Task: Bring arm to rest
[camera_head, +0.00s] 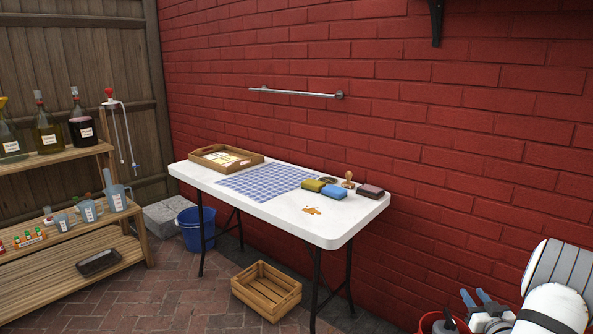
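My gripper (475,296) is at the lower right, in front of the red brick wall. Its two blue fingertips point up and to the left with a gap between them, and I see nothing held there. My white arm is folded close beside it at the picture's edge. The gripper is well to the right of the white folding table (331,229) and apart from it.
On the table are a wooden tray (199,162), a blue checked cloth (265,181), sponges (333,192) and an orange-brown spill (311,211). A wooden crate (266,291) and blue bucket (190,232) stand below. A red container (425,322) is near my gripper. Wooden shelves (70,240) stand left.

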